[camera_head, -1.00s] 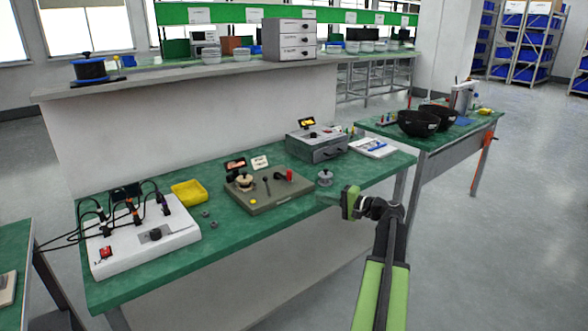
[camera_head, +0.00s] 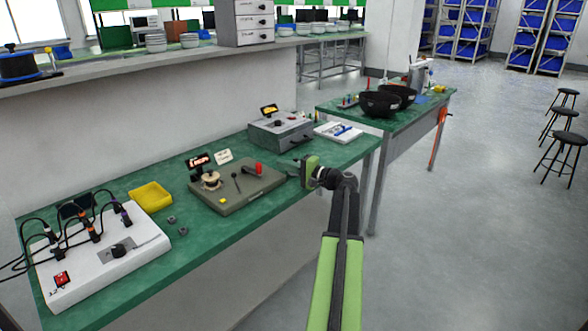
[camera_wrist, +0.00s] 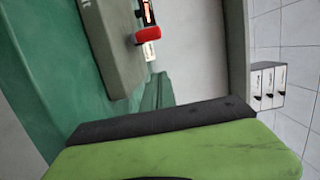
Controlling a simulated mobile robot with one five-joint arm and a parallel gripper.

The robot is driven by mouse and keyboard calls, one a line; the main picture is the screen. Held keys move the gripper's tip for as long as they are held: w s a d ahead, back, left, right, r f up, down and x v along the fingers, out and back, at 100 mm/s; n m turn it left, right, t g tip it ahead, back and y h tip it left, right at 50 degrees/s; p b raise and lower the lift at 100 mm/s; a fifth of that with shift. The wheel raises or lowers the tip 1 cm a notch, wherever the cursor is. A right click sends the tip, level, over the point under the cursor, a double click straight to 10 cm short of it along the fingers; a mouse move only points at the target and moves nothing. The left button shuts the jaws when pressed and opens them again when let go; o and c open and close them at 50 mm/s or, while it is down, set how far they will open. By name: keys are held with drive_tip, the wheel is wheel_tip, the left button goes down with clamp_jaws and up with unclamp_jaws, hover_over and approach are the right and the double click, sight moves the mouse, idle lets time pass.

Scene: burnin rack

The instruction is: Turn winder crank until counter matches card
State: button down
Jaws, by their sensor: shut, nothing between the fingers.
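The winder (camera_head: 240,194) is an olive-grey box on the green bench, with a wound spool (camera_head: 209,180) at its left and a dark lever in the middle. Its crank's red knob (camera_head: 258,169) stands at the right; the knob also shows in the wrist view (camera_wrist: 148,35). The counter (camera_head: 200,160), a small display with orange-red digits, and the white card (camera_head: 223,156) stand behind the winder. I cannot read either surely. My gripper (camera_head: 302,172) is shut and empty, right of the winder and apart from the red knob.
A white box with cables (camera_head: 95,255) and a yellow tray (camera_head: 150,196) lie left on the bench. A grey instrument (camera_head: 280,131) and a white booklet (camera_head: 338,131) are behind my gripper. Black bowls (camera_head: 380,104) stand on the far table. The floor at right is open before several stools.

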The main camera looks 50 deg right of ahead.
drive_tip(key=shift+w, duration=1.1)
drive_tip(key=shift+w+a, duration=0.15)
drive_tip(key=shift+a, duration=0.95)
drive_tip(key=shift+w+a, duration=0.15)
drive_tip(key=shift+a, duration=0.9)
drive_tip(key=shift+a, duration=0.15)
